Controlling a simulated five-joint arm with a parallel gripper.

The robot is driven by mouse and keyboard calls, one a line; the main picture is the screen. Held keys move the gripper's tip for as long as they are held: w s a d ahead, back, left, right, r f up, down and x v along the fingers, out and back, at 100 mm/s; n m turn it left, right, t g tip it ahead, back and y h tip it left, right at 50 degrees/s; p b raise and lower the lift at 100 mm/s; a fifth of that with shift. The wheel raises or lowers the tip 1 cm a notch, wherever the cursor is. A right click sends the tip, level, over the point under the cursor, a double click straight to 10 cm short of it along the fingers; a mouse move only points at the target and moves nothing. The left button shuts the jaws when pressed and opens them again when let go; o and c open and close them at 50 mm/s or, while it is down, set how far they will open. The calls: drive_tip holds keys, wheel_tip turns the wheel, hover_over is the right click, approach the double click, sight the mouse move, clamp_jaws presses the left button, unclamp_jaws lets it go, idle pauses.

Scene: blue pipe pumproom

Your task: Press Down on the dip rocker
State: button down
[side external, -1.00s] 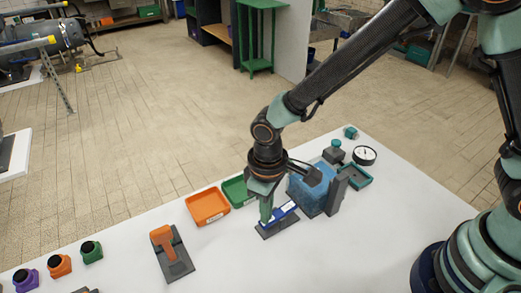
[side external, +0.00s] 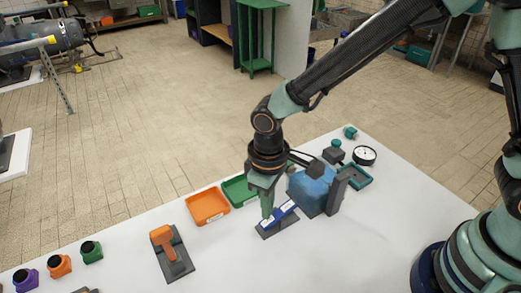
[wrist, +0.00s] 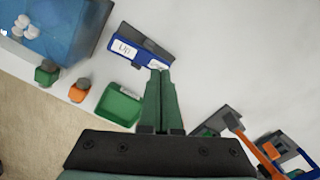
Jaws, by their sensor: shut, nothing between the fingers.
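The dip rocker (side external: 287,211) is a blue rocker with white labels on a dark base, standing on the white table. In the wrist view the rocker (wrist: 133,52) shows one label reading "Up". The other label, at the right end, is partly covered by my fingertips. My gripper (side external: 267,219) points down over the rocker's left end in the side view. In the wrist view my gripper (wrist: 159,73) is shut and empty, with its tips at the labelled right end. I cannot tell whether the tips touch the rocker.
An orange tray (side external: 208,206) and a green tray (side external: 239,190) lie left of the rocker. A blue box (side external: 309,192) stands close on its right. An orange-handled lever (side external: 162,238) is at the front left, and a round gauge (side external: 364,155) at the back right.

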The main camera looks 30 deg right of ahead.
sight(267, 222)
wheel_tip(267, 222, up, 6)
drive_tip(key=shift+r, duration=0.15)
idle(0.5)
drive_tip(key=s+d+r+m+t, duration=0.2)
drive_tip(key=d+r, duration=0.4)
drive_tip(key=d, duration=0.5)
drive_tip(key=s+d+r+m+t, duration=0.2)
drive_tip(key=d+r, duration=0.5)
drive_tip(key=d, duration=0.4)
drive_tip(key=shift+d+m+t, duration=0.25)
drive_tip(key=shift+m+t, duration=0.55)
drive_tip(key=shift+m, duration=0.2)
